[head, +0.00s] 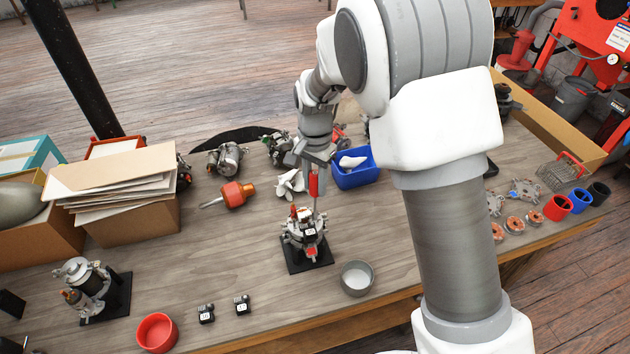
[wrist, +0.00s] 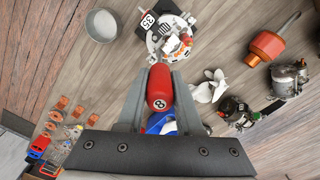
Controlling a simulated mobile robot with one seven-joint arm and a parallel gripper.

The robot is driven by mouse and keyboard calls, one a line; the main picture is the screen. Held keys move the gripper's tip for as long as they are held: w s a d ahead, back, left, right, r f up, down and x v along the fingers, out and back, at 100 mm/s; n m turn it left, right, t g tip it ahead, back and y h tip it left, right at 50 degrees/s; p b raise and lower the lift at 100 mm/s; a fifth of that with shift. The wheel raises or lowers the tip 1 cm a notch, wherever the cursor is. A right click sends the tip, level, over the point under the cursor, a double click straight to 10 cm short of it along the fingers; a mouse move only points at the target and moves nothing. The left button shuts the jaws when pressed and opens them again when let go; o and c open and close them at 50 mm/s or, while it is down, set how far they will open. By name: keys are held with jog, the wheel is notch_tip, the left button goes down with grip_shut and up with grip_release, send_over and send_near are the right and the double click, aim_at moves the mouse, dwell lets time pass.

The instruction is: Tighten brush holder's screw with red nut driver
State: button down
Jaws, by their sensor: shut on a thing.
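My gripper (head: 316,172) is shut on the red nut driver (head: 314,187), which also shows in the wrist view with an 8 on its handle end (wrist: 160,88). In the head view the driver stands nearly upright, its thin shaft pointing down at the top of the alternator (head: 296,236). The alternator sits on a black base plate (head: 306,263); it also shows in the wrist view (wrist: 172,38). A small black number-labelled block, likely the brush holder (wrist: 147,20), is on it. The screw is too small to make out, and I cannot tell whether the tip touches it.
A grey round bowl (head: 357,278) stands just right of the alternator. Two small black blocks (head: 206,314) and a red bowl (head: 157,332) are near the front edge. Bare wood lies left of the alternator.

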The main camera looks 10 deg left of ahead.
aim_at(315, 173)
jog(key=shift+r, duration=0.15)
jog(key=shift+r+p, duration=1.75)
jog(key=shift+r, duration=0.65)
